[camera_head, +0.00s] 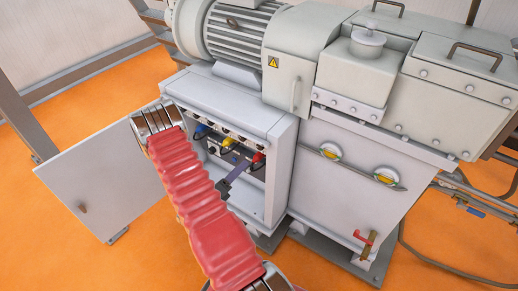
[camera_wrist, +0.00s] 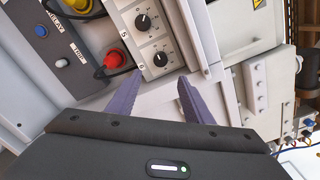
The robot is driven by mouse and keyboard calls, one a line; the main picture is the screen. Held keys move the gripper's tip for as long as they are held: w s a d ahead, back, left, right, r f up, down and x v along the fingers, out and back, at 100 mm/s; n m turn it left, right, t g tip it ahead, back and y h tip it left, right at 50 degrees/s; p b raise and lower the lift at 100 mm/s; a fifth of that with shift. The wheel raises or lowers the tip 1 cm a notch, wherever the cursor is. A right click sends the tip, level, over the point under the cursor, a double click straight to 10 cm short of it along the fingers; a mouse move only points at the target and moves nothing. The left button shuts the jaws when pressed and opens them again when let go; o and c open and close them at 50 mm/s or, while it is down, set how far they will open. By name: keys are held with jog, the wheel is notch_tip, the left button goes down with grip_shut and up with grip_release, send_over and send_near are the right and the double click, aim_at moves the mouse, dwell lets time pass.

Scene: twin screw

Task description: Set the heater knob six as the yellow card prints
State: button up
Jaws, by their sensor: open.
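Heater knob six (camera_wrist: 160,58) is a small black round knob with a white mark, on a pale panel strip beside a printed 6. My gripper (camera_wrist: 164,76) is open, its two purple fingers pointing at the panel with the knob just beyond and between the tips in the picture. I cannot tell whether they touch it. The knob's setting is too small to read. In the head view my gripper (camera_head: 238,172) reaches into the open cabinet (camera_head: 286,165), mostly hidden by my arm. I cannot make out a yellow card in either view.
Knob five (camera_wrist: 143,22) sits above knob six. A red plug (camera_wrist: 115,58) with a black cable and a grey relay box (camera_wrist: 58,42) are to the left. The open cabinet door (camera_head: 103,185) stands left in the head view. Orange floor in front is clear.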

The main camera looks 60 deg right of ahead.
aim_at(259, 148)
jog(key=d, duration=0.4)
jog(key=s+d, duration=0.1)
jog(key=d, duration=0.4)
jog(key=s+d, duration=0.1)
jog(key=d, duration=0.3)
jog(key=shift+s+d, duration=0.1)
jog(key=shift+d, duration=0.25)
jog(key=c, duration=1.1)
jog(key=shift+o, duration=0.2)
jog(key=shift+s+d, duration=0.1)
jog(key=shift+d, duration=0.1)
jog(key=shift+a, duration=0.25)
